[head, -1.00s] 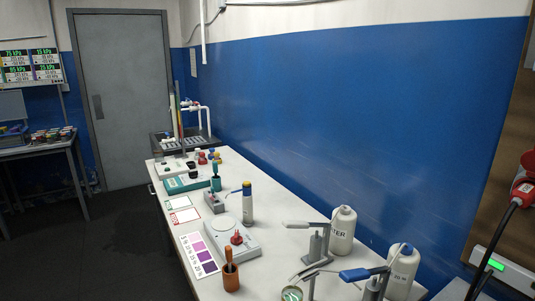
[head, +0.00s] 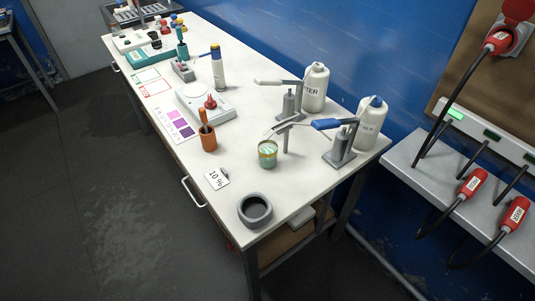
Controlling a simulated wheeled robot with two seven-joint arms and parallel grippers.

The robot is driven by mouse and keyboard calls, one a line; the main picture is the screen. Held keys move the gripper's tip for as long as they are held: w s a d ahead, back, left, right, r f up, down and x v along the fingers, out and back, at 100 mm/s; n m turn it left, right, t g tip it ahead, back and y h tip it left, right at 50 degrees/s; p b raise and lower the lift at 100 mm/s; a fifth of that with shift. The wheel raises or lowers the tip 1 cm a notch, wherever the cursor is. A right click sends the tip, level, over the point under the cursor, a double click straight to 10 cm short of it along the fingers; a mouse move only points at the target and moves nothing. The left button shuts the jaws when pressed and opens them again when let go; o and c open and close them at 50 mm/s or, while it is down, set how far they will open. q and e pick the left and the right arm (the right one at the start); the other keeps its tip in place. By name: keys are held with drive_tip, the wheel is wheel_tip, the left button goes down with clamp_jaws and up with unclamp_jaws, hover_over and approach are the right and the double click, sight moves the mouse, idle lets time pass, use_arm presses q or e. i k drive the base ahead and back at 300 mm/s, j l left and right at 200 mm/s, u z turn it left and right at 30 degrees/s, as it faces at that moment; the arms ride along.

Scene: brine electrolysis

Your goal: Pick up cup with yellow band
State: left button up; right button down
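Neither of my grippers is in view.
A blue-handled lever stand (head: 340,147), a white WATER bottle (head: 314,87) and a blue-capped bottle (head: 371,125) stand behind the cup. Table right of that container is bare.

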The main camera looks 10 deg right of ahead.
sight(268, 149)
drive_tip(key=i+j+z, duration=0.1)
drive_tip(key=j, duration=0.3)
drive_tip(key=i+j+z, duration=0.15)
drive_tip(key=j, duration=0.25)
drive_tip(key=j+z, duration=0.1)
drive_tip(key=j, duration=0.3)
drive_tip(key=i, duration=0.05)
